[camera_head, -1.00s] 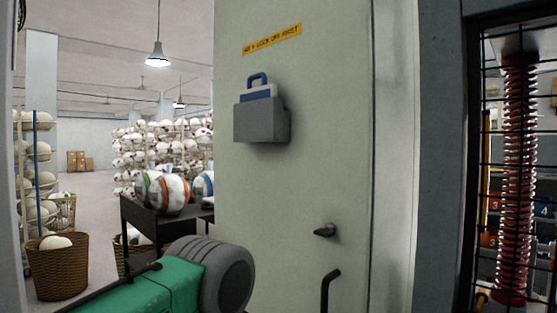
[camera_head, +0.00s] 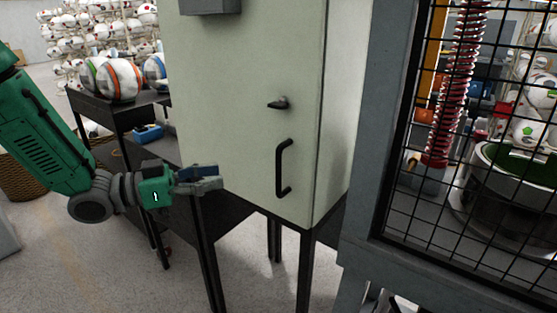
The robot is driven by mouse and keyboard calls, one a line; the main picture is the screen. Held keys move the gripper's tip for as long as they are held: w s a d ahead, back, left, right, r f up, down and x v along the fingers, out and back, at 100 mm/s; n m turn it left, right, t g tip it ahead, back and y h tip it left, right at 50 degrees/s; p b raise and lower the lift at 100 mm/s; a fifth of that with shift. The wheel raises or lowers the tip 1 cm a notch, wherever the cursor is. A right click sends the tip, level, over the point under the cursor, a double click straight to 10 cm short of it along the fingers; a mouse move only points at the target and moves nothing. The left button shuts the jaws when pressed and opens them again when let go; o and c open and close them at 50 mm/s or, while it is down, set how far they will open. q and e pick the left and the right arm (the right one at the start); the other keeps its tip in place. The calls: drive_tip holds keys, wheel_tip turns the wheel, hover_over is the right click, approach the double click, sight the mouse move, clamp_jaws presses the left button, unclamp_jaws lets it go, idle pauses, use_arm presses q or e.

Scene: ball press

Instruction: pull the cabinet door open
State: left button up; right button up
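The pale green cabinet door (camera_head: 225,110) is shut and faces me in the middle of the view. A black bar handle (camera_head: 281,168) stands upright near its right edge. A small dark latch knob (camera_head: 278,104) sits above the handle. My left gripper (camera_head: 218,178) is left of the handle, in front of the door's lower left part, and apart from the handle. Its fingers point right and seem close together; whether they are open or shut is unclear. My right gripper is out of view.
The cabinet stands on a dark-legged stand (camera_head: 306,265). A black cart (camera_head: 120,104) with several balls is behind my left arm. A grey post and wire mesh guard (camera_head: 450,170) stand on the right, with a press behind it. Grey floor shows below.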

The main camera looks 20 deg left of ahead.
use_arm(q)
hover_over(278, 191)
drive_tip(key=shift+w+r+h, duration=0.3)
drive_tip(key=shift+w+r, duration=0.05)
drive_tip(key=shift+w, duration=0.1)
drive_tip(key=shift+a, duration=0.1)
clamp_jaws()
